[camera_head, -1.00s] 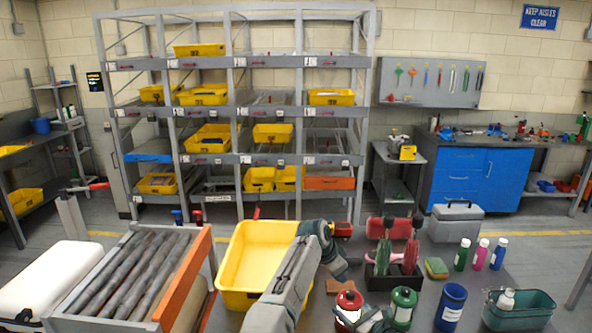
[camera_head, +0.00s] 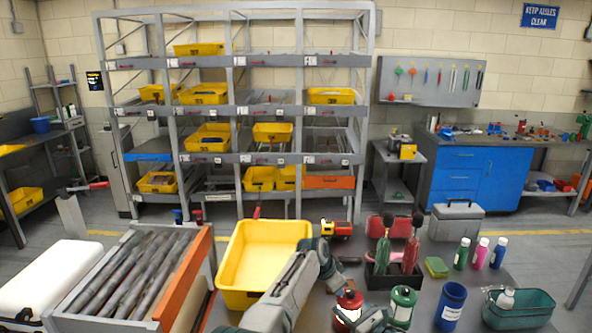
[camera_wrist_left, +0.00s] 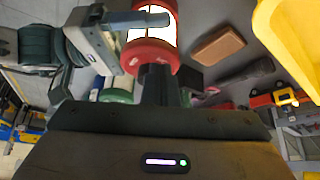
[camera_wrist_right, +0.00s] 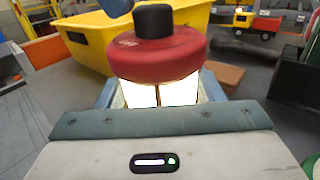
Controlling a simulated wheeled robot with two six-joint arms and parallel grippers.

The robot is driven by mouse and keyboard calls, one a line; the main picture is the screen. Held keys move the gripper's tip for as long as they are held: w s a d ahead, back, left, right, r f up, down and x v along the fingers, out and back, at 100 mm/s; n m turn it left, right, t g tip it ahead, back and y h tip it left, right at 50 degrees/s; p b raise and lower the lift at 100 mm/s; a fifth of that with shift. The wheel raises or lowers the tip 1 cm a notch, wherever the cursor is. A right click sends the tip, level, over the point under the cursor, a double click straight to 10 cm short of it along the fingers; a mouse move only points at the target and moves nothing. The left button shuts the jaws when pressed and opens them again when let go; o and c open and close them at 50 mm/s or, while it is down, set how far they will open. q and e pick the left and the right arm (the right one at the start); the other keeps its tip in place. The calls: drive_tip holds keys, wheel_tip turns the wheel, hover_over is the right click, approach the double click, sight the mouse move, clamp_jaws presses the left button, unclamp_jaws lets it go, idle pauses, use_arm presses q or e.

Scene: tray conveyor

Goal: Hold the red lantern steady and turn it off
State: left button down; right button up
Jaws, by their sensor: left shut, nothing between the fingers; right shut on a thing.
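The red lantern (camera_head: 349,300) stands upright on the table at the front, with its panes glowing. It also shows in the right wrist view (camera_wrist_right: 160,62), with a black cap on its red top. My right gripper (camera_wrist_right: 160,92) is shut around its lit body. In the left wrist view, the lantern's red top (camera_wrist_left: 148,55) and lit panes show just beyond my left gripper (camera_wrist_left: 160,88). The left gripper is shut and empty, pointing at the lantern's top. I cannot tell whether it touches the black cap, which the fingers hide there.
A green lantern (camera_head: 402,305) stands close to the right. A blue canister (camera_head: 450,306) and teal basket (camera_head: 519,312) are further right. A yellow bin (camera_head: 263,250) lies left, and a toy truck (camera_head: 335,228) behind. A brown block (camera_wrist_left: 218,47) lies near the lantern.

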use_arm(q)
drive_tip(key=shift+f, duration=0.2)
drive_tip(key=shift+d, duration=0.6)
idle(0.6)
drive_tip(key=shift+s+a+r, duration=0.1)
drive_tip(key=shift+a, duration=0.2)
drive_tip(key=r, duration=0.6)
drive_tip(key=shift+a, duration=0.2)
wheel_tip(320, 180, down, 6)
idle(0.9)
drive_tip(key=shift+a, duration=0.1)
